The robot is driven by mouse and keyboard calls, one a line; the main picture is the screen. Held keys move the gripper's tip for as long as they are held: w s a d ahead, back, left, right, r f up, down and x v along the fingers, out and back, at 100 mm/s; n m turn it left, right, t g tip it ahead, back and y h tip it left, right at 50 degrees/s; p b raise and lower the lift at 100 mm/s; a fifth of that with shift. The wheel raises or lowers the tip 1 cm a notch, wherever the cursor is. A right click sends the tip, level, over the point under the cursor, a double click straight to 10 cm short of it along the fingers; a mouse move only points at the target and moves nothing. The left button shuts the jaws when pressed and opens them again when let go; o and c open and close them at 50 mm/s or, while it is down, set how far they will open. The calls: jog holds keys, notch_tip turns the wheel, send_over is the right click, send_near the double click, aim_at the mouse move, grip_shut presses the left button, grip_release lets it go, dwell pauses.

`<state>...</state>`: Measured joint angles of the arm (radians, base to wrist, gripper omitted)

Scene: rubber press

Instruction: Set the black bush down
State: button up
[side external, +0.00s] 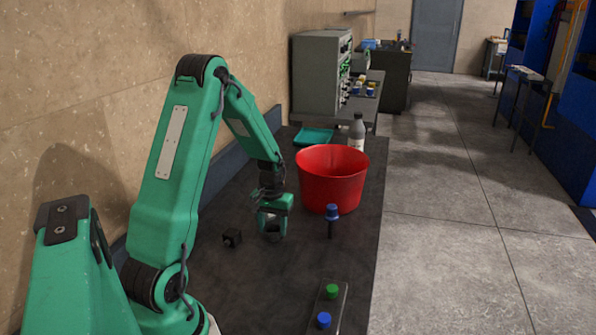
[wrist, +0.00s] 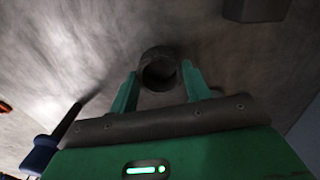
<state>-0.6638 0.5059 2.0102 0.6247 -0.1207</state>
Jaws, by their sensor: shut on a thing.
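The black bush (wrist: 158,54) is a short dark hollow ring in the wrist view, its round opening facing the camera. My gripper (wrist: 160,88) is shut on it, one green finger on each side. In the side view my gripper (side external: 272,232) points down close to the dark table, left of the blue-topped tool. The bush is hard to make out there, between the fingers. I cannot tell whether it touches the table.
A small black block (side external: 232,238) lies left of my gripper. A plate with green and blue knobs (side external: 327,304) lies in front. The dark table (side external: 262,290) is clear between.

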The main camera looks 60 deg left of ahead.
jog(key=o, duration=0.9)
jog(key=shift+o, duration=0.2)
notch_tip(320, 180, up, 12)
jog(key=shift+r, duration=0.15)
dwell(0.5)
jog(key=s+d+r+m+t, duration=0.1)
jog(key=d+r+m, duration=0.1)
jog(key=d+r, duration=0.35)
jog(key=s+d+r+m+t, duration=0.1)
jog(key=d+r+m, duration=0.15)
jog(key=d, duration=0.55)
jog(key=s+d+r+m+t, duration=0.1)
jog(key=s+d+m, duration=0.1)
jog(key=s+d, duration=0.2)
jog(key=s+d+r+m+t, duration=0.2)
jog(key=s+d, duration=0.2)
jog(key=d, duration=0.4)
jog(key=shift+t, duration=0.3)
